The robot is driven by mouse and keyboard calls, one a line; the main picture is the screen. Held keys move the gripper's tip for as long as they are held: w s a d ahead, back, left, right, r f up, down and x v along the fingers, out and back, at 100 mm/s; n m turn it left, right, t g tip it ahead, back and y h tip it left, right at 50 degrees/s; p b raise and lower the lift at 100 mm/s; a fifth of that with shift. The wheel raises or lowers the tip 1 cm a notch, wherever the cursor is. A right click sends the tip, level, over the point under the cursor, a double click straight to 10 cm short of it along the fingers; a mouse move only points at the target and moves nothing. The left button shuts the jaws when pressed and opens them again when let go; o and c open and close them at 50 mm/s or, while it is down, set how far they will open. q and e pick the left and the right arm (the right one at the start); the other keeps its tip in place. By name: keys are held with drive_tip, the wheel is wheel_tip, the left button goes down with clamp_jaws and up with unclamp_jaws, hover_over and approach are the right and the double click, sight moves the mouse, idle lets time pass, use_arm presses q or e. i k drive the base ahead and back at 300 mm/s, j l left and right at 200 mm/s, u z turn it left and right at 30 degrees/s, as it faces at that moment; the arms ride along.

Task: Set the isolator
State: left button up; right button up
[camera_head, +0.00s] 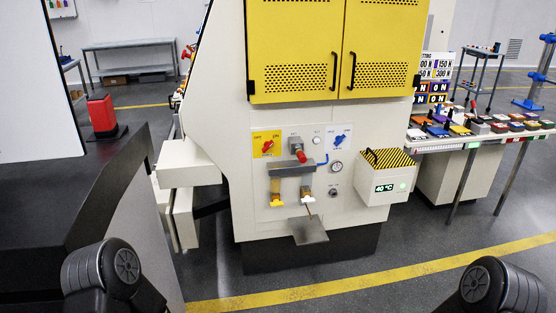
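A red rotary handle (267,146) sits on a yellow plate (258,153) on the front of the pale machine; its lettering is too small to read surely. A blue rotary handle (340,140) sits on a white plate to its right. I cannot tell from the picture which handle is the isolator; the red one on yellow looks like a switch. Both handles look tilted. Neither of my grippers shows. Only dark rounded links of my arms show at the bottom left and bottom right, well apart from the machine.
The machine (225,120) has yellow doors (290,30) above and a box with a "40 °C" display (385,188) at right. A small plate (308,231) juts out below. A dark counter (90,170) stands left, a loaded table (480,145) right. Floor in front is clear.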

sight(266, 145)
drive_tip(key=i+z, duration=0.35)
drive_tip(key=i, duration=0.4)
drive_tip(key=i+j+z, duration=0.15)
drive_tip(key=i+z, duration=0.25)
drive_tip(key=i, duration=0.35)
